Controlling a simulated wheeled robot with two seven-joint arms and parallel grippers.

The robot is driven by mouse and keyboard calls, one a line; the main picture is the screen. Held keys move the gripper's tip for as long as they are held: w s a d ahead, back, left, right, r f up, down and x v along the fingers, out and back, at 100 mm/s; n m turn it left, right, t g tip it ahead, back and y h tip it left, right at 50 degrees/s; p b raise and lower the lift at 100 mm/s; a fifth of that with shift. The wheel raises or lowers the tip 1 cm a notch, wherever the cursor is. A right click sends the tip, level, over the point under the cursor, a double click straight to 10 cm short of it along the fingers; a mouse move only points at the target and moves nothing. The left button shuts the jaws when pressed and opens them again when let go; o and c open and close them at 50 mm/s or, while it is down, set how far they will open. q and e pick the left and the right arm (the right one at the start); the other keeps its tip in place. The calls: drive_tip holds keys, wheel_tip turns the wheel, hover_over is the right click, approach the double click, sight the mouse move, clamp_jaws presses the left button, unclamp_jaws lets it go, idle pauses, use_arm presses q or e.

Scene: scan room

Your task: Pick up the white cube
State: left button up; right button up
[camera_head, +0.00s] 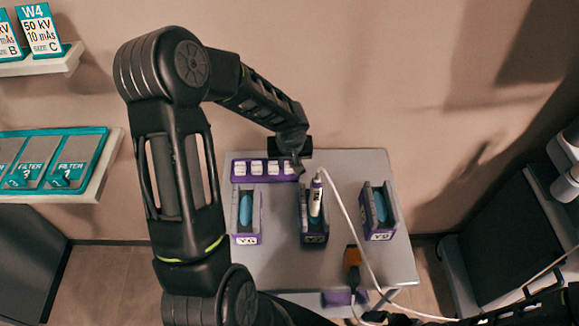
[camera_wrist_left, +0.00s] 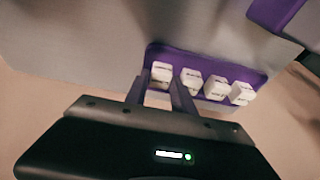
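Several small white cubes with dark markings sit in a row on a purple holder (camera_head: 264,178) at the back left of the grey table. My left gripper (camera_head: 297,168) is at the right end of this row, reaching down from above. In the left wrist view, the nearest white cube (camera_wrist_left: 162,72) lies between or just beyond the tips of my left gripper (camera_wrist_left: 159,85). Its two fingers are apart, and contact with the cube cannot be made out. The purple holder (camera_wrist_left: 205,63) also shows there.
On the grey table (camera_head: 285,265) stand a left holder (camera_head: 246,222) and a right holder (camera_head: 379,212) with blue inserts, and a middle holder (camera_head: 315,230) with a white probe (camera_head: 316,198) and trailing cable. An orange-and-black object (camera_head: 352,258) is near the front.

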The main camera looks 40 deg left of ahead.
sight(290, 165)
use_arm(q)
clamp_jaws()
drive_tip(key=shift+r, duration=0.1)
wheel_tip(290, 165, up, 10)
idle(0.7)
idle(0.4)
